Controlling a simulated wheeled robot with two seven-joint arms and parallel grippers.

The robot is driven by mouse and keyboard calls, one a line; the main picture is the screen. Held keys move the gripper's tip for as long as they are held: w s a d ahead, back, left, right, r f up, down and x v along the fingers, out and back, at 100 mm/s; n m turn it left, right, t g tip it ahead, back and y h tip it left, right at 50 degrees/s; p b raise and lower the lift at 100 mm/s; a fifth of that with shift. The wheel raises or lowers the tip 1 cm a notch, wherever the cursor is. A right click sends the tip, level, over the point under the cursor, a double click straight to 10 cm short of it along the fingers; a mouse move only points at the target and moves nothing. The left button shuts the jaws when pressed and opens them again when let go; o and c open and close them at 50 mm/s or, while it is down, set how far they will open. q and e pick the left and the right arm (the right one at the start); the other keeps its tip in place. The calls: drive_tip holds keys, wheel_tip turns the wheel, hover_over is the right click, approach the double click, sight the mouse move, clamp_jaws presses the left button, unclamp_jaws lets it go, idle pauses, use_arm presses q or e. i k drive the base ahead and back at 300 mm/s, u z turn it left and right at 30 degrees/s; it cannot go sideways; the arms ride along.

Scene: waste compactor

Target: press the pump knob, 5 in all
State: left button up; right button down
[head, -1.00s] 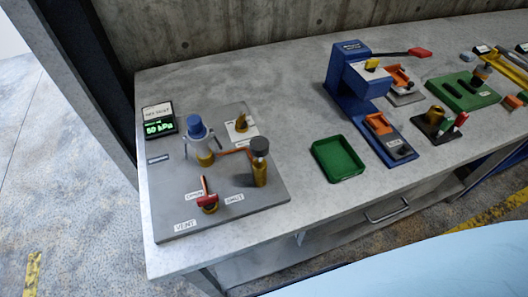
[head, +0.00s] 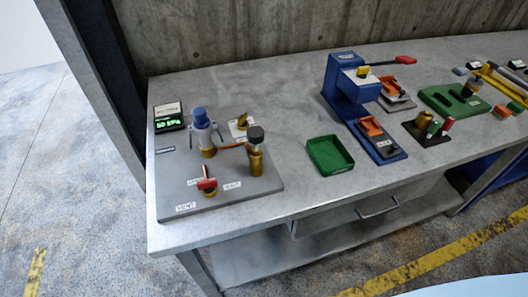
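A grey plate (head: 222,199) at the left end of the bench holds the pump fittings. A brass cylinder (head: 257,162) with a dark round knob (head: 256,135) on top stands upright at its right. A grey cylinder with a blue cap (head: 199,114) stands behind and left of it, on a brass base. No label tells me which top is the pump knob. A red-handled valve (head: 207,184) sits at the front, near the VENT label (head: 186,207). A small display (head: 169,118) shows green text, blurred, ending in kPa. Neither gripper is in view.
A green tray (head: 330,155) lies right of the plate. A blue press (head: 350,95) with a red-tipped lever (head: 405,60) stands beyond it. Several small fixtures fill the right end. A concrete wall (head: 240,35) is behind; a dark post (head: 100,90) stands at the left.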

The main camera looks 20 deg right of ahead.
sight(255, 134)
drive_tip(key=k, duration=0.15)
drive_tip(key=u, duration=2.3)
drive_tip(key=i, duration=1.25)
drive_tip(key=z, duration=3.45)
drive_tip(key=i, duration=0.5)
drive_tip(key=z, duration=0.05)
